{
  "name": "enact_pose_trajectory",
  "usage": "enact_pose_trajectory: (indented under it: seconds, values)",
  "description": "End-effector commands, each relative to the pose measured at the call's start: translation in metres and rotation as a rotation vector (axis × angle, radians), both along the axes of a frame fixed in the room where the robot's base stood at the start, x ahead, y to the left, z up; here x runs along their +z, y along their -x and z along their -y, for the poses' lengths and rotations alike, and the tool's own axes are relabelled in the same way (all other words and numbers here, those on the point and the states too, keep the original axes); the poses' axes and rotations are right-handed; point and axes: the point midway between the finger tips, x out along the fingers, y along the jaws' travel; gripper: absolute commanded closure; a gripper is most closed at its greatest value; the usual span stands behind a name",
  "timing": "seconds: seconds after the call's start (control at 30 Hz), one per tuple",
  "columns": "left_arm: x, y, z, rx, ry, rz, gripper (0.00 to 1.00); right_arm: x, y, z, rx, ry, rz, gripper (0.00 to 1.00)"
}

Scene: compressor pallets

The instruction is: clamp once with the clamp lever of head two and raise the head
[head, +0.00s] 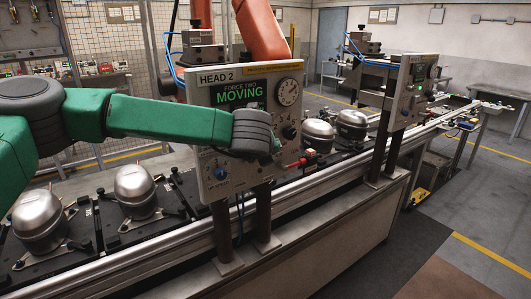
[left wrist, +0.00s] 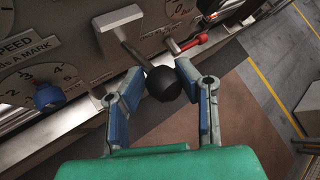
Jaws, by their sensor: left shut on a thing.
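The head two panel (head: 203,96) stands over the rail and reads "HEAD 2". Its green display (head: 240,92) reads "FORCE TWO MOVING". My left arm reaches across the panel from the left. The wrist hides the fingers in the head view. In the left wrist view my left gripper (left wrist: 160,73) is shut on the black ball knob (left wrist: 163,84) of the clamp lever (left wrist: 124,35). The blue-padded fingers touch the ball from both sides. A red-handled lever (left wrist: 194,43) is beside it, apart from the fingers. My right gripper is in neither view.
Silver compressors (head: 136,190) stand on black pallets along the rail, on both sides of head two. A second head (head: 410,85) stands further right. A dial gauge (head: 288,92) and a blue knob (head: 221,173) are on the panel. The floor at the right is clear.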

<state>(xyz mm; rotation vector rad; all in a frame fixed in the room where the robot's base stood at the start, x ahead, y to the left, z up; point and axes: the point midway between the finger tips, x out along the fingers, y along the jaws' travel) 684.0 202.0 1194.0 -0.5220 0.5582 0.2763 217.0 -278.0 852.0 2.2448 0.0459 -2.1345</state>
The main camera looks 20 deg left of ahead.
Motion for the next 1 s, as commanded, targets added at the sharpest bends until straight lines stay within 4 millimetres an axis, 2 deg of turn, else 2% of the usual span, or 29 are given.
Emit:
enact_pose_trajectory:
  seconds: [0.03,0.1,0.7,0.73,0.77,1.0]
  values:
    - [0.0089,-0.0023,0.0016,-0.007,0.017,0.001,1.00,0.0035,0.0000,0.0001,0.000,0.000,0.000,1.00]
    - [0.0104,-0.0029,0.0008,-0.007,0.034,-0.011,1.00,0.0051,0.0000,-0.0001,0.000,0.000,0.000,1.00]
    - [0.0139,-0.0049,-0.0007,-0.007,0.064,-0.029,1.00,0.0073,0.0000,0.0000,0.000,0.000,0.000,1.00]
    - [0.0141,-0.0050,-0.0007,-0.007,0.065,-0.029,0.65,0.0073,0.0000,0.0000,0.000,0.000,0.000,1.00]
    - [0.0141,-0.0051,-0.0007,-0.007,0.065,-0.029,0.55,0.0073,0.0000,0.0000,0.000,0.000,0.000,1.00]
    - [0.0099,-0.0033,-0.0027,-0.003,0.063,-0.038,0.53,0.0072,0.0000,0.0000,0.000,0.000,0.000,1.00]
